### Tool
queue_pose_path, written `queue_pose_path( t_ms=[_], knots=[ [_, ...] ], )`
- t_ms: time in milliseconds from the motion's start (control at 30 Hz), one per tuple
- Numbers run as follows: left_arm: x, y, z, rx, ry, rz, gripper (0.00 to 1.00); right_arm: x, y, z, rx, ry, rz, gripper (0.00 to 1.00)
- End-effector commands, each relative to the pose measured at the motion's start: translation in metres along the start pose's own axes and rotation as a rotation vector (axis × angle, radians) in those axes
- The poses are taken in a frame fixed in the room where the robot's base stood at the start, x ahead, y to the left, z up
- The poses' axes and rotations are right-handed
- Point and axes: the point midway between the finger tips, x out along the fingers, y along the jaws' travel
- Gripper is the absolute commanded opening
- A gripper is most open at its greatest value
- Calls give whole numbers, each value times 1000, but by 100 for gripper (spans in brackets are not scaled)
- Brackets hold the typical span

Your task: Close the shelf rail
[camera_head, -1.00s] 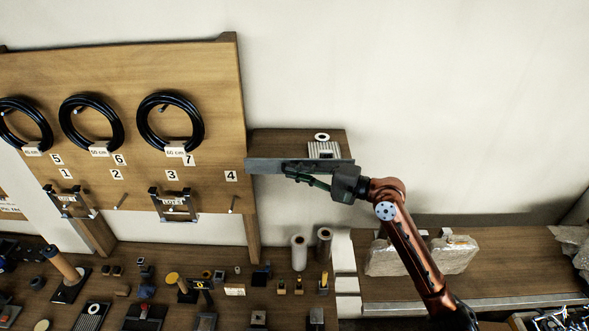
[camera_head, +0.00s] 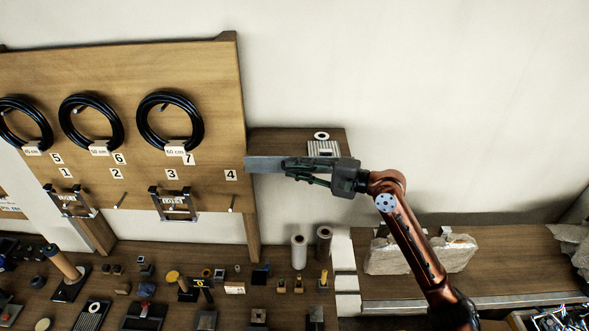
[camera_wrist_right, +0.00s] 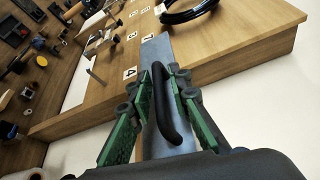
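The shelf rail (camera_head: 264,164) is a flat grey metal bar along the front of a small wooden shelf (camera_head: 280,140), at the right edge of the pegboard. My right gripper (camera_head: 288,168) is at the rail and covers its middle and right part. In the right wrist view, the rail (camera_wrist_right: 157,52) runs away from my right gripper (camera_wrist_right: 167,75). A black loop handle (camera_wrist_right: 172,110) on the rail lies between its green fingers, which stand apart on either side of it. Firm contact with the handle is not clear. My left gripper is not in view.
A ring (camera_head: 322,136) and a ribbed block (camera_head: 323,148) are on the shelf. The wooden pegboard (camera_head: 215,100) with cable coils stands to the left. Below are a cluttered bench and two rolls (camera_head: 299,250). The wall to the right is bare.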

Motion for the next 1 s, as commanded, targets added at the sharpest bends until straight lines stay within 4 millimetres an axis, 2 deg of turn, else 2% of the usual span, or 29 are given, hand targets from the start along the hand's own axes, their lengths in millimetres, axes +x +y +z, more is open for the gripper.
queue_pose_path(
  t_ms=[100, 333, 467, 567, 900, 1000],
  knots=[
    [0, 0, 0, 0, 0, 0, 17, 0, 0, 0, 0, -1, 1, 26],
    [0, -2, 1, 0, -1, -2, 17, 0, 0, 1, 0, -2, 1, 26],
    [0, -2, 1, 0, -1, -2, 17, -7, 1, 0, 0, -1, 1, 26],
    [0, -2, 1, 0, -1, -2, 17, -22, 1, 0, -1, 1, 1, 26],
    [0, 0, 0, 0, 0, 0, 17, -91, 1, -1, 0, 2, 2, 26],
    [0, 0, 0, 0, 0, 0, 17, -105, 1, 0, 0, 1, 1, 26]
  ],
)
